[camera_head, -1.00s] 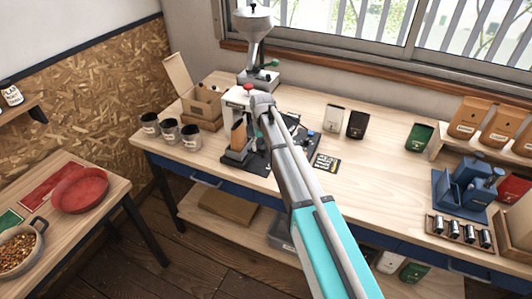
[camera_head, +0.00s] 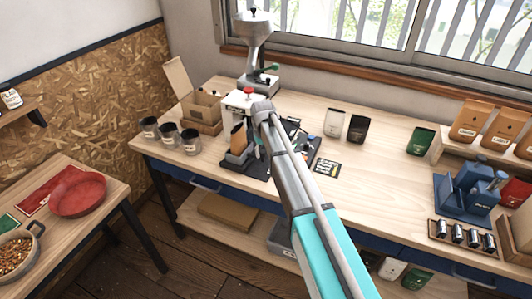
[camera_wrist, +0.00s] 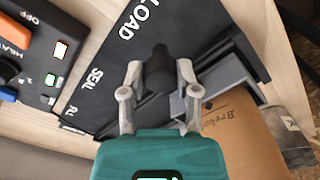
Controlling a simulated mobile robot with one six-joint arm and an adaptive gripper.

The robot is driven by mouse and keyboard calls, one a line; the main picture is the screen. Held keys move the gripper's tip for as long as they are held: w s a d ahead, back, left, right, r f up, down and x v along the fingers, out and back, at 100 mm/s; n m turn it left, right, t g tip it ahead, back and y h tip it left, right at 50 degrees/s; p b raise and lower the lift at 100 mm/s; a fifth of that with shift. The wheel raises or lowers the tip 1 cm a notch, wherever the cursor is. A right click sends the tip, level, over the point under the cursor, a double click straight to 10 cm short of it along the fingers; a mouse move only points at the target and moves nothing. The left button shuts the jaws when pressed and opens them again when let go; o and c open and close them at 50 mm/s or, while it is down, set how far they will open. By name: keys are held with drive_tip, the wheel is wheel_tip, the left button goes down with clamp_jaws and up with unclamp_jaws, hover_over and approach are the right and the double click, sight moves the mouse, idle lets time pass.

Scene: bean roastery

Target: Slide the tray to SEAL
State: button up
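In the wrist view my gripper (camera_wrist: 159,72) has its two grey fingers on either side of an upright black knob (camera_wrist: 158,70), closed in close around it. A grey tray (camera_wrist: 225,84) lies to the right of the knob with a brown printed pouch (camera_wrist: 237,130) on it. Beneath is a black plate marked LOAD (camera_wrist: 138,20), SEAL (camera_wrist: 96,78) and a third, partly cut-off word. The knob stands between the LOAD and SEAL marks, off to their side. In the head view my arm hides the knob; the pouch (camera_head: 238,135) shows under the white machine (camera_head: 240,100).
A control panel (camera_wrist: 40,60) with an orange switch and lit indicators lies left of the plate. Bench to the right of the dark mat is partly clear.

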clamp_jaws()
drive_tip(key=w+d, duration=0.1)
drive_tip(key=w, duration=0.3)
drive_tip(key=w+d, duration=0.1)
drive_tip(key=w, duration=0.3)
drive_tip(key=w+d, duration=0.2)
drive_tip(key=w, duration=0.2)
drive_tip(key=shift+w+d, duration=0.1)
drive_tip(key=shift+w, duration=0.05)
drive_tip(key=o, duration=0.7)
unclamp_jaws()
drive_tip(key=shift+o, duration=0.4)
drive_tip(key=shift+d, duration=0.1)
